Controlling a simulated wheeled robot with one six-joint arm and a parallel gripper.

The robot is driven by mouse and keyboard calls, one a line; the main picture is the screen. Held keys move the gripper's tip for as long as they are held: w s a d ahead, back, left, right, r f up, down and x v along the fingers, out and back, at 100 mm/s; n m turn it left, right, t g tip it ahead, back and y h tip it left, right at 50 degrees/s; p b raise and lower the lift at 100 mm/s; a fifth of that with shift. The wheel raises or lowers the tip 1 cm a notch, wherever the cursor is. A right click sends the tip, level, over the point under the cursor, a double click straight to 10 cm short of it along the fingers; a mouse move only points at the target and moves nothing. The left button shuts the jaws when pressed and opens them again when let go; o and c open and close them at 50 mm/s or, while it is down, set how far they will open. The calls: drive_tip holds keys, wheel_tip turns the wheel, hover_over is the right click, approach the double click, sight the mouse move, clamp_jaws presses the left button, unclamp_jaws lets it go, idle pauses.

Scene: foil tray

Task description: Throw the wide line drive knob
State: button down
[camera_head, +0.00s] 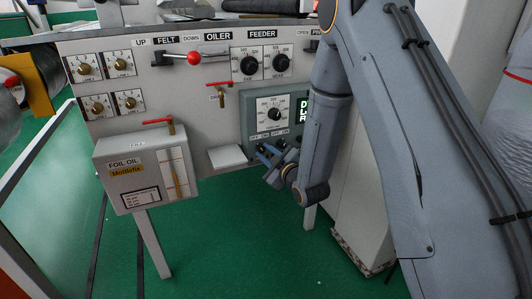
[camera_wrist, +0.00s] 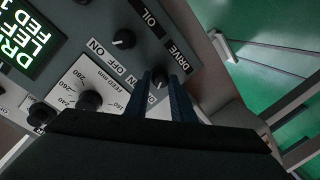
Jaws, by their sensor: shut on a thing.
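The black drive knob (camera_wrist: 159,80) sits between the two blue fingers of my gripper (camera_wrist: 161,82) in the wrist view, beside a "DRIVE" label. The fingers are shut on it, one on each side. In the head view my gripper (camera_head: 265,152) is at the lower edge of the grey-blue control panel (camera_head: 249,112), and it hides the knob there. Which way the knob points is too small and dark to tell.
A second black knob (camera_wrist: 124,39) with ON and OFF marks is close by. The large feed dial (camera_wrist: 89,101) and the lit green display (camera_wrist: 27,38) share the panel. The foil oil box (camera_head: 148,169) stands left, and a small white tray (camera_head: 227,157) juts out nearby.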

drive_tip(key=shift+n, duration=0.4)
drive_tip(key=c, duration=1.5)
unclamp_jaws()
drive_tip(key=shift+s, duration=0.1)
drive_tip(key=v, duration=0.7)
drive_tip(key=shift+s+d+p, duration=0.15)
drive_tip(key=shift+s+p, duration=0.15)
drive_tip(key=shift+p, duration=0.05)
